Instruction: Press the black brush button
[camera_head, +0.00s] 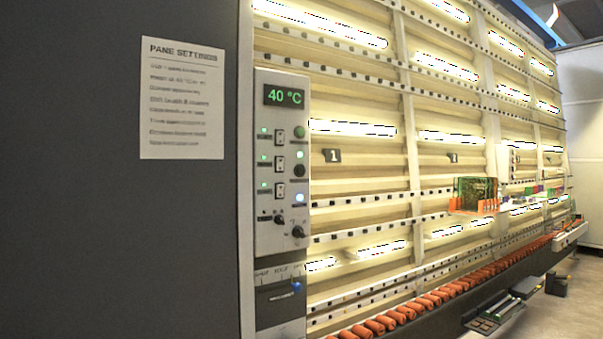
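A light control panel (281,165) stands upright on the washer's left post, with a green "40 °C" display (283,96) at its top. Below it, a column of round buttons runs down the right side: a green button (299,132), a black button (297,170) and a pale blue-white lit button (300,197). Rocker switches (280,163) and small green lights (263,157) sit to their left. The small labels are too blurred to read, so the word "brush" cannot be confirmed. Neither of my grippers is in view.
Two dark knobs (297,231) and a lever with a blue knob (296,286) sit lower on the panel. A dark wall with a "PANE SETTINGS" sheet (182,98) is at left. Orange rollers (395,319) run along the washer's base. An orange rack (474,209) is farther right.

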